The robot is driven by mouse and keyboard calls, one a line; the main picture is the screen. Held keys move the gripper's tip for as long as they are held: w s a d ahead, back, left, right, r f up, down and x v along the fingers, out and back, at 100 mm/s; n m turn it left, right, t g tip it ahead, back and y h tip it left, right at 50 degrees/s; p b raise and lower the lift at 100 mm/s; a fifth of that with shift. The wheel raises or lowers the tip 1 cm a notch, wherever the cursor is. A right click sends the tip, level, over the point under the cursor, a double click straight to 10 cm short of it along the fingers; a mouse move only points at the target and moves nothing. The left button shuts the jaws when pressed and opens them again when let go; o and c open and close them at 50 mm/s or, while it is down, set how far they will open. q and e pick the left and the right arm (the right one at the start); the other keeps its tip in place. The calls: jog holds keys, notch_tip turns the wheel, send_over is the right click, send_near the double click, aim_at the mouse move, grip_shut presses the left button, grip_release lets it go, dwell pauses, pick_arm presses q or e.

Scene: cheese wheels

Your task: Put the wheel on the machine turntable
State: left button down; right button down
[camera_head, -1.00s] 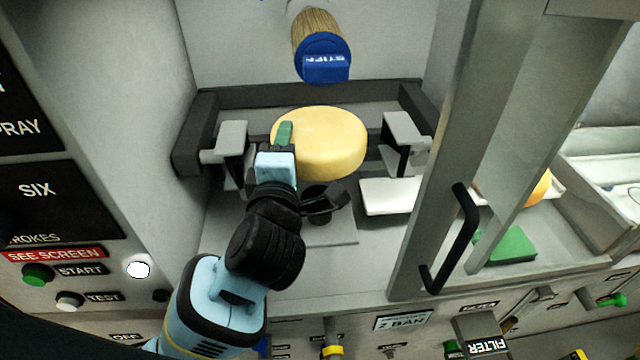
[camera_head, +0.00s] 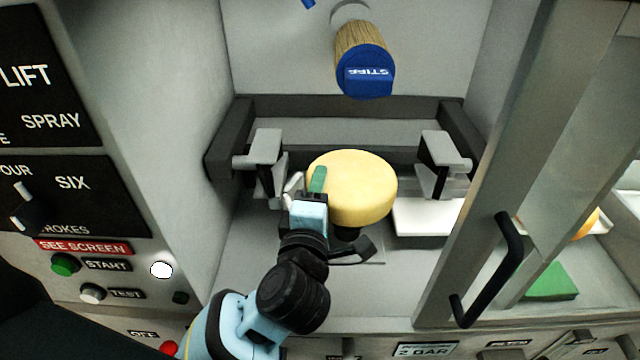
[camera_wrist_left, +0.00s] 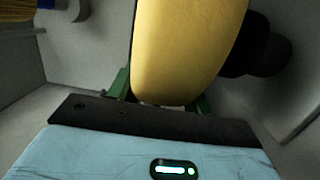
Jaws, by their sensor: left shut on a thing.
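The pale yellow cheese wheel (camera_head: 362,190) is in the machine bay, between two side brackets. My left gripper (camera_head: 318,182) is shut on its near left edge. In the left wrist view the wheel (camera_wrist_left: 185,50) sits between the green fingertips (camera_wrist_left: 160,103). A dark round support, apparently the turntable (camera_head: 346,233), shows just under the wheel and is mostly hidden by it. It also shows as a dark cylinder in the left wrist view (camera_wrist_left: 262,48). I cannot tell whether the wheel touches it. My right gripper is not in view.
A brush with a blue end (camera_head: 365,72) hangs above and behind the wheel. Grey brackets stand left (camera_head: 266,150) and right (camera_head: 440,150). A white tray (camera_head: 425,216) lies right. A framed door with a black handle (camera_head: 490,275) borders the bay's right side.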

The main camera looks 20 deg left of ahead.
pick_arm(q)
notch_tip(320, 180, down, 3)
jog(key=shift+f, duration=0.1)
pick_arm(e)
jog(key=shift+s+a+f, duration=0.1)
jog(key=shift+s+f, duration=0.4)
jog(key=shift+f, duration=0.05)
pick_arm(q)
jog(key=shift+f+b, duration=0.2)
jog(key=shift+b, duration=0.1)
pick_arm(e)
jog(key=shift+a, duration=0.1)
pick_arm(q)
jog(key=c, duration=0.6)
grip_release()
jog(key=shift+f, duration=0.15)
